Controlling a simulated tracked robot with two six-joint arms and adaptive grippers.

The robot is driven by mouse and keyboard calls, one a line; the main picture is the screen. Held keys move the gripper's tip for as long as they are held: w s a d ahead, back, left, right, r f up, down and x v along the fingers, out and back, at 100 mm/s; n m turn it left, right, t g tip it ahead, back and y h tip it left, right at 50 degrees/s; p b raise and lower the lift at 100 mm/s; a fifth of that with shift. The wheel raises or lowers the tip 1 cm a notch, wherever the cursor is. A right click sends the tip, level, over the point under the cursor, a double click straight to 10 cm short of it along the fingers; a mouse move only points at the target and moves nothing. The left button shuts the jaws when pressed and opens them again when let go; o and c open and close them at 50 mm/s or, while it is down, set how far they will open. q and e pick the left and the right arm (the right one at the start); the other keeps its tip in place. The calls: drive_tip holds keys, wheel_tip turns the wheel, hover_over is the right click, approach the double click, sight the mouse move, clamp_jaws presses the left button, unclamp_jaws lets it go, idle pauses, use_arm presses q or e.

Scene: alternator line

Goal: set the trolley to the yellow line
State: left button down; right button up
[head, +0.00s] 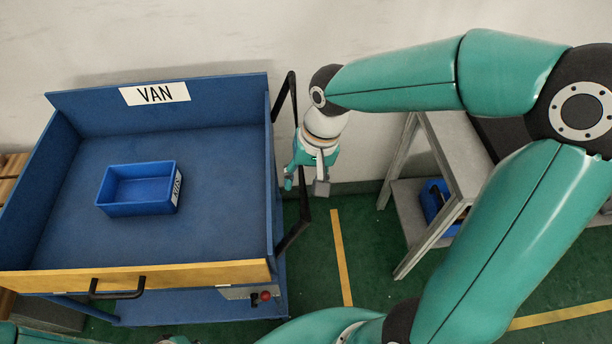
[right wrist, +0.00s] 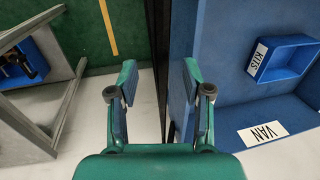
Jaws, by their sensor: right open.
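The trolley (head: 180,230) is a blue open-topped cart with a "VAN" sign and a yellow front edge, at the left of the head view. Its black push handle (head: 292,95) stands on its right side. The yellow line (head: 341,258) is on the green floor, right of the trolley with a gap between; it also shows in the right wrist view (right wrist: 107,27). My right gripper (head: 306,188) is open beside the handle. In the right wrist view, the black handle bar (right wrist: 158,50) appears between the open fingers (right wrist: 158,85); contact is unclear. My left gripper is out of view.
A blue "KITS" bin (head: 140,188) sits on the trolley bed. A grey stand (head: 420,215) with a blue bin (head: 436,203) is right of the line. A pale wall (head: 230,35) runs behind. Another yellow floor line (head: 560,315) lies at lower right. Green floor between trolley and stand is clear.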

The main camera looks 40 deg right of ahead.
drive_tip(key=shift+c, duration=0.3)
clamp_jaws()
